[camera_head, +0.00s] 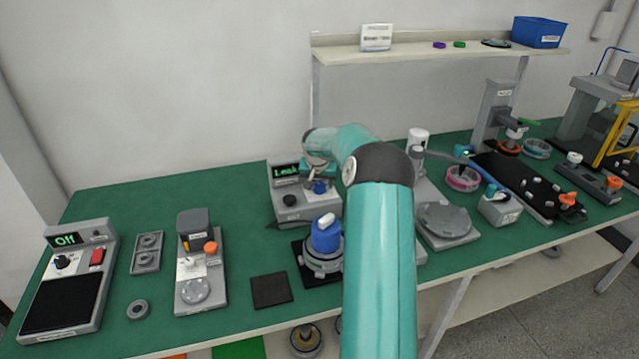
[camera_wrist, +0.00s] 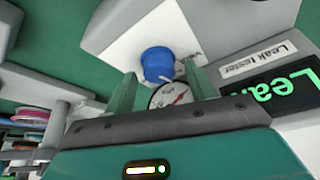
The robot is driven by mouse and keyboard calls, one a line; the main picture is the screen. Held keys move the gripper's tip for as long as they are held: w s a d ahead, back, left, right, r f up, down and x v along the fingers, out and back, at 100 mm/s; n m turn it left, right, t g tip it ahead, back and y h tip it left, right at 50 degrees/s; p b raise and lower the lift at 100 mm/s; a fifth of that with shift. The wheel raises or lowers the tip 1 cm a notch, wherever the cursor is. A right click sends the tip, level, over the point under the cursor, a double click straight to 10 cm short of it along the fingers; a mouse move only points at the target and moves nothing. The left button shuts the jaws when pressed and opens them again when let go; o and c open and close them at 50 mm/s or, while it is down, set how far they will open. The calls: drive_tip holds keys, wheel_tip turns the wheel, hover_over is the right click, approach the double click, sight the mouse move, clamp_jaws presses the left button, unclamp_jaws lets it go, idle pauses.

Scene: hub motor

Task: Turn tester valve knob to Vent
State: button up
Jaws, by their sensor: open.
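The leak tester (camera_head: 300,208) is a grey box near the middle of the green bench. Its display (camera_head: 287,171) reads "Leak" in green. Its blue valve knob (camera_head: 320,187) is on the right of the front, partly hidden by my gripper (camera_head: 317,179). In the wrist view the blue knob (camera_wrist: 157,62) lies between and just beyond the fingertips of my open gripper (camera_wrist: 161,72). Contact with the knob cannot be told. A round gauge (camera_wrist: 168,95) with a red needle shows behind the fingers. The knob's position label is mostly hidden.
A blue-topped fixture (camera_head: 326,236) stands in front of the tester, close to my arm. A black knob (camera_head: 289,200) sits on the tester's left. A dark square pad (camera_head: 271,290) lies front left. Bare green bench lies left of the tester.

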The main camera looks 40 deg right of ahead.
drive_tip(key=shift+f, duration=0.1)
drive_tip(key=c, duration=1)
drive_tip(key=shift+o, duration=0.2)
drive_tip(key=shift+d+n, duration=0.1)
drive_tip(key=shift+n, duration=0.3)
drive_tip(key=n+t+y, duration=0.1)
drive_tip(key=n, duration=0.1)
drive_tip(key=shift+n, duration=0.3)
drive_tip(key=shift+n+y, duration=0.8)
drive_tip(key=shift+n, duration=1.3)
drive_tip(key=o, duration=1)
drive_tip(key=shift+c, duration=0.2)
